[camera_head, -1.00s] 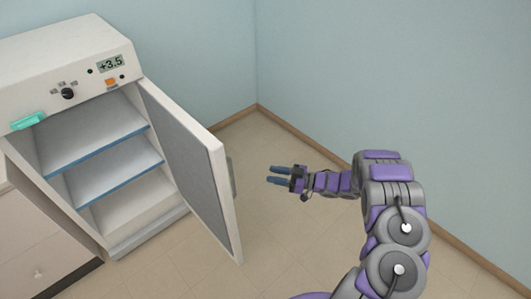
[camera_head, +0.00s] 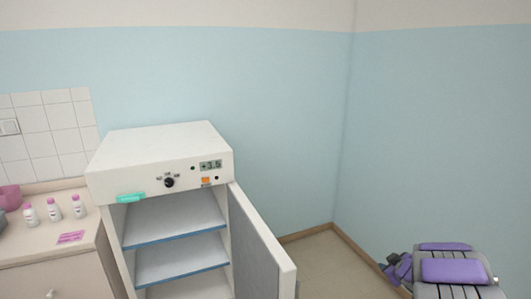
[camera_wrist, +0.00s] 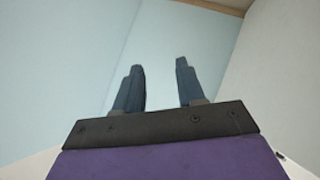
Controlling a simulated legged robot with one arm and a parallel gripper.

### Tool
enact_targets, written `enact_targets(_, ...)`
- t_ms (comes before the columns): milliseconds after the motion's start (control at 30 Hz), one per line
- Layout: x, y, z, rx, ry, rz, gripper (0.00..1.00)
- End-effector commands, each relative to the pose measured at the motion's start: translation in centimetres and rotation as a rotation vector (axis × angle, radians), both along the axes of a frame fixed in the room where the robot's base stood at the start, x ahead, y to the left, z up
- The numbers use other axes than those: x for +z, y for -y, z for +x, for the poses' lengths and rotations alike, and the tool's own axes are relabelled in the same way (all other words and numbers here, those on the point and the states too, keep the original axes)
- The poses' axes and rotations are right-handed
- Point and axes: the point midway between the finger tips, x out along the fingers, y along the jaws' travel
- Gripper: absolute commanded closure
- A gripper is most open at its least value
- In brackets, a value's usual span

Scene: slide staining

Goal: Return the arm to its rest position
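My arm (camera_head: 450,272) shows at the lower right of the head view, grey with purple covers, to the right of the open cabinet. Its gripper end is not clearly visible there. In the wrist view my gripper (camera_wrist: 160,82) has its two dark blue fingers apart, with nothing between them.
A white cabinet (camera_head: 160,150) stands left of centre with its door (camera_head: 262,255) open and blue-edged shelves (camera_head: 175,220) inside. A counter (camera_head: 30,243) at the left holds several small bottles (camera_head: 54,210) and a pink label (camera_head: 70,237). Bare wall stands behind my arm.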

Motion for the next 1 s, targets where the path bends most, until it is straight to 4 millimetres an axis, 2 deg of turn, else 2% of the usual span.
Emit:
enact_targets(33,1.8,0.2,-0.6,-0.053,-0.01,-0.029,0.61)
enact_targets(200,6.4,1.1,-3.9,-0.25,-0.068,-0.089,0.61)
enact_targets(333,8.9,0.6,-7.8,-0.388,-0.129,-0.095,0.61)
enact_targets(467,10.9,-1.1,-12.3,-0.507,-0.201,-0.073,0.61)
enact_targets(567,11.6,-3.0,-16.2,-0.582,-0.276,-0.039,0.61)
enact_targets(767,11.8,-8.6,-24.7,-0.675,-0.453,0.058,0.61)
enact_targets(1000,11.1,-17.4,-36.0,-0.676,-0.73,0.19,0.61)
